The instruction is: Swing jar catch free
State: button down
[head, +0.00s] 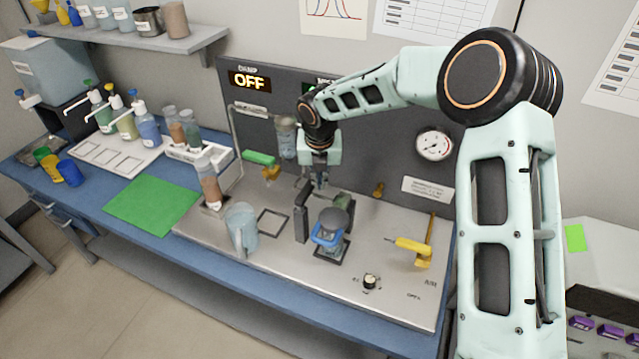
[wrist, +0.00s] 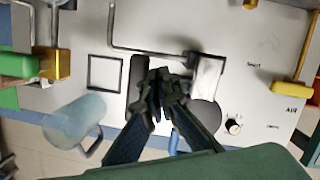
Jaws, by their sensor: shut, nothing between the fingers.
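The jar (head: 331,226) has a dark round lid and stands on a dark square base on the steel worktop. A blue band or loop (head: 325,240) is at its front; I cannot tell whether this is the catch. In the wrist view the lid (wrist: 207,115) is partly covered by my fingers, and a bit of blue (wrist: 174,142) shows below them. My gripper (head: 320,190) points down just above and behind the jar. In the wrist view my gripper (wrist: 162,85) is shut and empty, between a dark upright post and the lid. Contact cannot be told.
The dark post (head: 301,218) stands left of the jar. A clear jug (head: 241,228) and a square outline are farther left. A yellow-handled lever (head: 414,247) and a knob (head: 370,282) are to the right. The panel behind reads OFF (head: 250,81). The front worktop is mostly clear.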

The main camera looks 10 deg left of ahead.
jog(key=v, duration=1.1)
